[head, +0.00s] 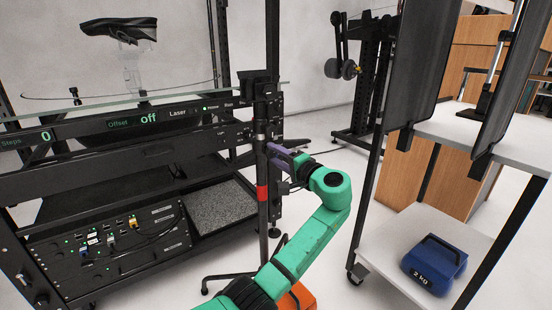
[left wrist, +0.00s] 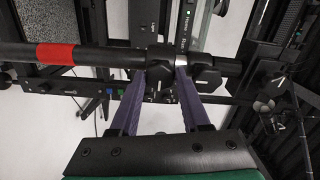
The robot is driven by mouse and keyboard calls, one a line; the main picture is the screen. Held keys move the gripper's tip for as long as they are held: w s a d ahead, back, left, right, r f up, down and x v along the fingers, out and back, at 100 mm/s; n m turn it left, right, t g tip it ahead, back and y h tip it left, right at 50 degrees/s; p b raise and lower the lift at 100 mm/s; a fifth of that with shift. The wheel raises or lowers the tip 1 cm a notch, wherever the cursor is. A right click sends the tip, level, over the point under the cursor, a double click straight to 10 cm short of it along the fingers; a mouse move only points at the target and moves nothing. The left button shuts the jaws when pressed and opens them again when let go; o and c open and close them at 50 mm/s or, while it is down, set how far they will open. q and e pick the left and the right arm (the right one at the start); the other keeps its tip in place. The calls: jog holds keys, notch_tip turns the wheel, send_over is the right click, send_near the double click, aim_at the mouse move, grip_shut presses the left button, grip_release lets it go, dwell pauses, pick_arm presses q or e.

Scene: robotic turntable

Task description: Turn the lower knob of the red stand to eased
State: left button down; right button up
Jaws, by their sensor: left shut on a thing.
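The red stand is a dark upright pole with a red band (head: 262,192) in the head view. In the left wrist view the pole lies across the picture, with its red band (left wrist: 55,54) at the left. My left gripper (head: 278,157) is at the pole above the band. Its purple fingers (left wrist: 160,78) are shut on the lower knob (left wrist: 158,62), the dark collar part nearer the band. Another dark clamp (left wrist: 206,74) sits beside it, farther from the band. The knob is mostly hidden in the head view, and its setting cannot be read. My right gripper is not in view.
A black rack (head: 75,185) with a turntable, displays and cables stands close at the left. A white-shelved cart (head: 400,235) holding a blue 2 kg weight (head: 433,264) stands at the right.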

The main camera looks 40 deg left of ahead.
pick_arm(q)
jog(key=shift+f, duration=0.15)
jog(key=shift+c, duration=1.9)
grip_release()
jog(key=p+v, duration=0.3)
jog(key=v, duration=1.1)
jog(key=shift+d, duration=0.4)
